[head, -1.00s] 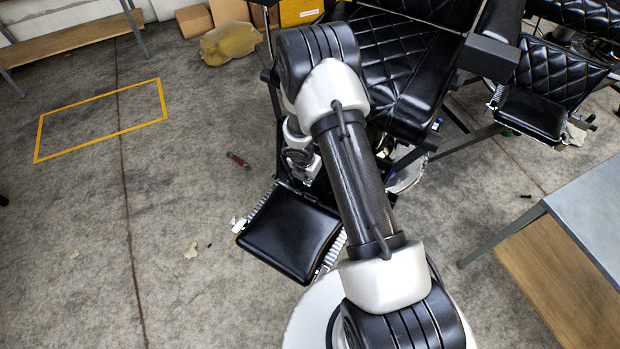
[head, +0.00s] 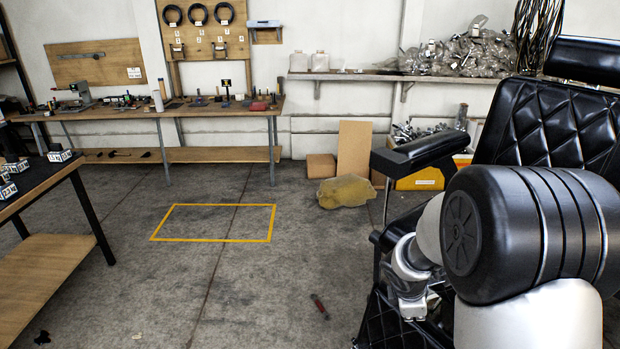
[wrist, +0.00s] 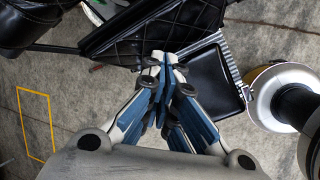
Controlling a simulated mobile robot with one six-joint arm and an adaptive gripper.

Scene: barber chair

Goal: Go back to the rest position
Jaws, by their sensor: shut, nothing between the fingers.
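My gripper (wrist: 159,58) is shut and empty in the wrist view, its two blue-padded fingers meeting at the tips. It hangs over the barber chair's black footrest area, with the padded footrest (wrist: 192,78) just to the right of the fingers. In the head view my arm fills the lower right, in front of the black quilted barber chair (head: 550,120). My gripper's fingers cannot be made out there.
The chair's armrest (head: 425,150) stands close behind my arm. A red-handled tool (head: 319,306) lies on the floor. A yellow floor rectangle (head: 213,240) and the floor around it are clear. A workbench (head: 150,112) lines the back wall; a dark table (head: 40,182) stands left.

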